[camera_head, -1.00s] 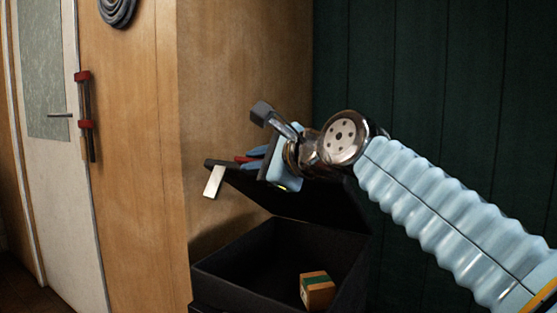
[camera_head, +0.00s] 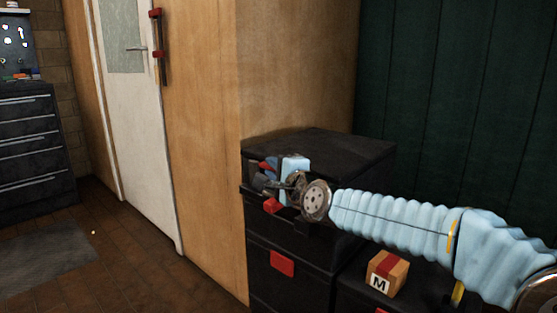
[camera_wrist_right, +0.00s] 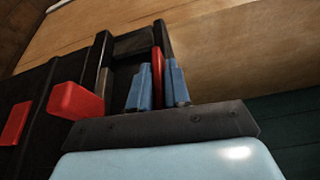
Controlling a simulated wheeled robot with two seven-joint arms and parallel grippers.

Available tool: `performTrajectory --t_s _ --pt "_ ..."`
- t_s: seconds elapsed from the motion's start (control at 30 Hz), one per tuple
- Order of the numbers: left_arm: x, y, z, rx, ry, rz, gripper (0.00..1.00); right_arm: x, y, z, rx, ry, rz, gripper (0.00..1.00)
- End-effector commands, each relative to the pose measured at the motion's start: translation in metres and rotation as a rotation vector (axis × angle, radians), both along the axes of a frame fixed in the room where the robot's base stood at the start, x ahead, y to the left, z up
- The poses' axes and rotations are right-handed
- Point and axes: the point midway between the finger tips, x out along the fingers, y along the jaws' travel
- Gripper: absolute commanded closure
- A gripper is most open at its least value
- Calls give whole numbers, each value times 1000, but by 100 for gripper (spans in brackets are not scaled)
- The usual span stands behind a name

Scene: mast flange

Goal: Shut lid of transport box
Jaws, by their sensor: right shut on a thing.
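The black transport box (camera_head: 285,215) stands against the wooden wall in the head view. Its lid (camera_head: 325,148) lies level over the box, and the inside is hidden. I cannot tell whether the lid rests fully on the rim. My right gripper (camera_head: 266,168) is at the lid's front left edge, shut on a part of the lid there. My left gripper is not in view.
A red latch (camera_head: 282,263) shows on the black front below. A wooden cube marked M (camera_head: 387,273) sits on a lower dark surface at right, below my right arm. A door (camera_head: 135,120) and a drawer cabinet (camera_head: 35,150) stand left, with open floor between.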

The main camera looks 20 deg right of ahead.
Motion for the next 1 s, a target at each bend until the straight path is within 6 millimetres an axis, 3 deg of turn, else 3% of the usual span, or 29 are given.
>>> performTrajectory --t_s 0.43,0.47,0.6,1.0 --pt "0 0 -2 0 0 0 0 2 -1 -12 5 20 2 100" --pt "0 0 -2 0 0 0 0 2 -1 -12 5 20 2 82" --pt "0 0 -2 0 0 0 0 2 -2 -12 6 18 1 64" --pt "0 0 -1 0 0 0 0 2 -2 -7 3 9 -1 64"
